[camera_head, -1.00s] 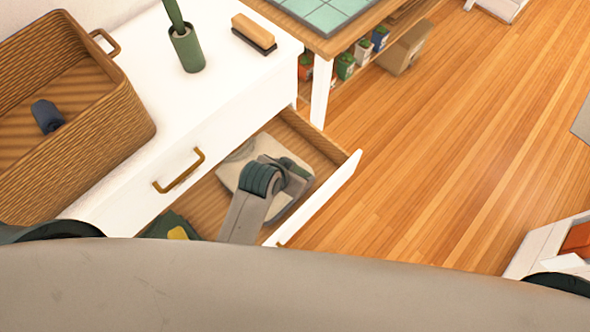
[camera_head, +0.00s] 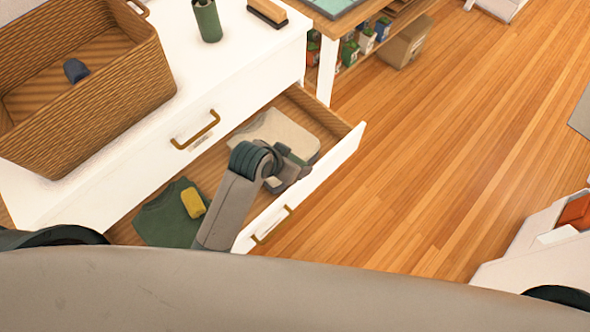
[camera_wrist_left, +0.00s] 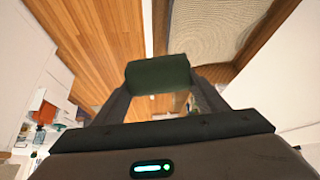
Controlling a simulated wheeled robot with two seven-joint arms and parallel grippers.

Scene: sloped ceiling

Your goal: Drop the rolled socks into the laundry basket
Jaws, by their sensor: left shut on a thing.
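My left gripper (camera_head: 285,170) is over the open drawer (camera_head: 340,170), near its front panel. In the left wrist view the gripper (camera_wrist_left: 158,88) is shut on a dark green roll (camera_wrist_left: 158,70), which looks like rolled socks. In the head view the roll is mostly hidden by the gripper. The woven laundry basket (camera_head: 130,107) stands on the white dresser top at the upper left. A dark blue bundle (camera_head: 75,70) lies inside it. A yellow bundle (camera_head: 193,203) lies in the drawer on a folded green garment (camera_head: 165,218). My right gripper is not in view.
A beige folded cloth (camera_head: 285,132) lies in the drawer, also seen in the left wrist view (camera_wrist_left: 215,28). A shelf table with a cardboard box (camera_head: 405,45) is beyond.

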